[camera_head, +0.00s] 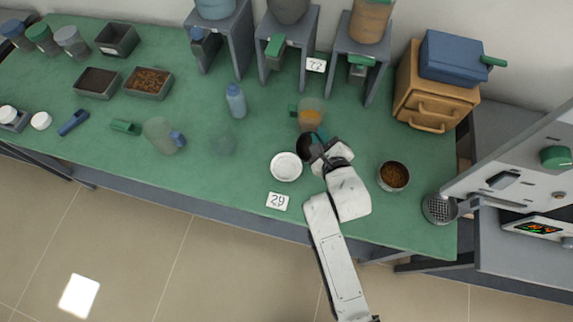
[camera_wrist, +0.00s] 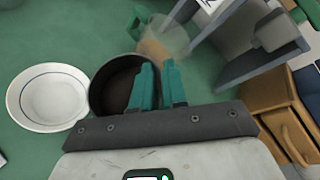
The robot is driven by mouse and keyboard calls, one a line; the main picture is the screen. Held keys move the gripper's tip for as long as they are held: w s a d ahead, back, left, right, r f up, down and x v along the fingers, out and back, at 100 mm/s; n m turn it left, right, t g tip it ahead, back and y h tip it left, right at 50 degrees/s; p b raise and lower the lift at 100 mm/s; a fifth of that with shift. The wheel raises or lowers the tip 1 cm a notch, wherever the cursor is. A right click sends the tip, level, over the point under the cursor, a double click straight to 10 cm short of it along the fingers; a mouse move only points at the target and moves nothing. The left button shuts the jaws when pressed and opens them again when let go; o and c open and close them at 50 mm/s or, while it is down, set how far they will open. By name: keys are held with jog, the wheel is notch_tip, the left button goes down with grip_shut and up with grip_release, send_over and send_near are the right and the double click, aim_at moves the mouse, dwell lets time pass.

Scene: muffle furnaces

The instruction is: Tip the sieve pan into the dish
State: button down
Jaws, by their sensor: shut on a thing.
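The dark round pan (camera_wrist: 112,88), which I take to be the sieve pan, shows its brown-black inside in the wrist view. In the head view the pan (camera_head: 304,145) is partly covered by my gripper (camera_head: 319,148). My gripper (camera_wrist: 156,68) is shut on the pan's right wall, one teal finger over the inside and one outside. The white dish (camera_wrist: 48,97) with a thin blue ring looks empty. It lies just left of the pan, and also shows in the head view (camera_head: 286,167). I cannot tell whether the pan touches the bench.
An orange-filled clear jug (camera_head: 310,112) stands just behind the pan. A tin of brown grains (camera_head: 393,176) and a perforated metal cup (camera_head: 439,209) stand to the right. A number card (camera_head: 277,201) lies before the dish. Grey stands (camera_head: 282,50) line the back.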

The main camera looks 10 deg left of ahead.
jog(key=shift+s+a+b, duration=0.15)
jog(key=shift+b, duration=0.7)
jog(key=shift+s+a+r+n+t+b, duration=0.3)
jog(key=shift+n+b, duration=0.2)
jog(key=shift+b, duration=1.15)
jog(key=shift+r, duration=0.15)
jog(key=shift+s+a+b, duration=0.1)
jog(key=shift+b, duration=0.45)
jog(key=shift+s+a+r+n+t+h+b, duration=0.15)
jog(key=shift+s+a+n+t+h+b, duration=0.3)
jog(key=shift+b, duration=1.45)
jog(key=shift+r, duration=0.15)
jog(key=shift+s+a+n+b, duration=0.15)
jog(key=shift+a+n+b, duration=0.1)
jog(key=shift+b, duration=0.45)
jog(key=shift+s+a+r+n+t+b, duration=0.15)
jog(key=shift+s+a+n+t+b, duration=0.2)
jog(key=shift+b, duration=0.6)
jog(key=shift+s+a+r+n+b, duration=0.15)
jog(key=shift+s+a+b, duration=0.25)
jog(key=shift+b, duration=0.55)
jog(key=shift+s+a+b, duration=0.1)
jog(key=shift+a+b, duration=0.05)
jog(key=shift+b, duration=0.65)
